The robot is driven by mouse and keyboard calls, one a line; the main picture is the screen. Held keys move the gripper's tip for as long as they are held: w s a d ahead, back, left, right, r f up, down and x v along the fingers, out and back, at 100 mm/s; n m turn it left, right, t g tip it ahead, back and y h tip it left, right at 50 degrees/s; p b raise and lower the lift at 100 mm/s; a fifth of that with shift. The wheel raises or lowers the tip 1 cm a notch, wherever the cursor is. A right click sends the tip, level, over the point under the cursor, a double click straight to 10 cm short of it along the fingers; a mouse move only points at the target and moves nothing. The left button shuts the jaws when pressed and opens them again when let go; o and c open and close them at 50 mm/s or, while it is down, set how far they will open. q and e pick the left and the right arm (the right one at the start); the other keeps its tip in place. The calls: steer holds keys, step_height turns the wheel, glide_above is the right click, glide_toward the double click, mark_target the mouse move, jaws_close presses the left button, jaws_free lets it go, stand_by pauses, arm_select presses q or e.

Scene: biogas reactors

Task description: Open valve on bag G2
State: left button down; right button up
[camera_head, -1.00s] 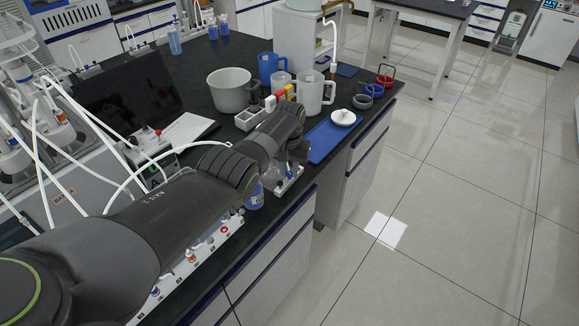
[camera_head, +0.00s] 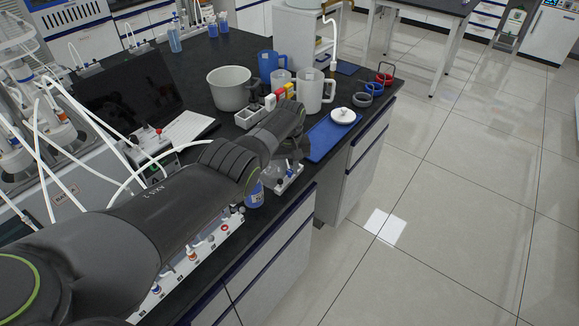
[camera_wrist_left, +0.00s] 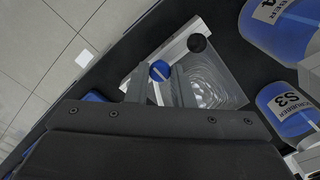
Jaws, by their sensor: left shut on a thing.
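My left gripper (camera_wrist_left: 168,88) is at a clear gas bag (camera_wrist_left: 215,82) in a pale holder in the left wrist view. Its fingers are shut on a blue valve knob (camera_wrist_left: 160,70) at the bag's edge. A black knob (camera_wrist_left: 197,43) sits beside it on the same holder. I cannot read a G2 label. In the head view the left gripper (camera_head: 300,152) is over the bag (camera_head: 273,174) at the bench's front edge, and my wrist hides most of the valve. My right gripper is not in view.
Blue bottles (camera_wrist_left: 287,108), one labelled S3, stand close to the bag. In the head view a blue tray (camera_head: 325,138), a white jug (camera_head: 314,92) and a grey bowl (camera_head: 230,89) stand beyond the gripper. Open floor (camera_head: 450,200) lies to the right.

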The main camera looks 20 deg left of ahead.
mark_target(290, 171)
arm_select(q)
steer(key=c, duration=1.3)
jaws_free()
steer(key=shift+o, duration=0.2)
steer(key=shift+r+p, duration=0.4)
steer(key=shift+r, duration=0.3)
step_height(290, 171, up, 5)
steer(key=shift+r+p, duration=0.2)
steer(key=shift+p, duration=0.55)
step_height(290, 171, up, 11)
steer(key=b, duration=0.1)
steer(key=shift+f, duration=0.2)
